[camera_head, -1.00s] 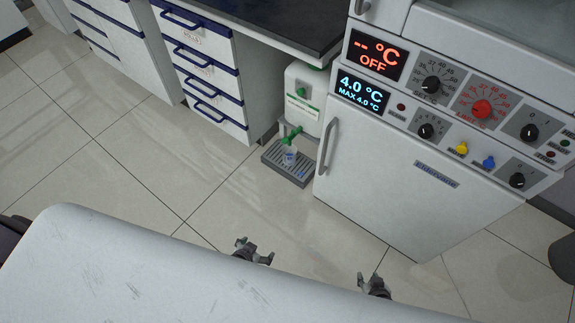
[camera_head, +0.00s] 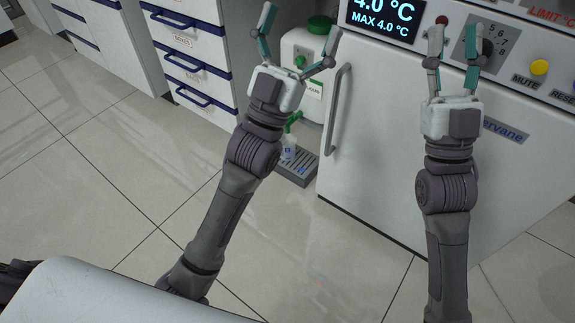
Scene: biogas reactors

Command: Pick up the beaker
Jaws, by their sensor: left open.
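The beaker (camera_head: 288,151), small and clear with a blue mark, stands on the grey drip tray (camera_head: 302,176) under the green tap of a white canister (camera_head: 305,75). My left arm partly hides the beaker, tray and tap. My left gripper (camera_head: 302,24) is open and empty, its fingers spread and pointing up the picture across the canister's top. It appears above and apart from the beaker. My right gripper (camera_head: 455,34) is open and empty, in front of the white appliance's control panel in the picture.
The white appliance (camera_head: 375,150) with a grey door handle (camera_head: 338,110) stands right of the tray. White drawers with blue handles (camera_head: 190,55) stand at left. The tiled floor (camera_head: 110,190) is clear at left.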

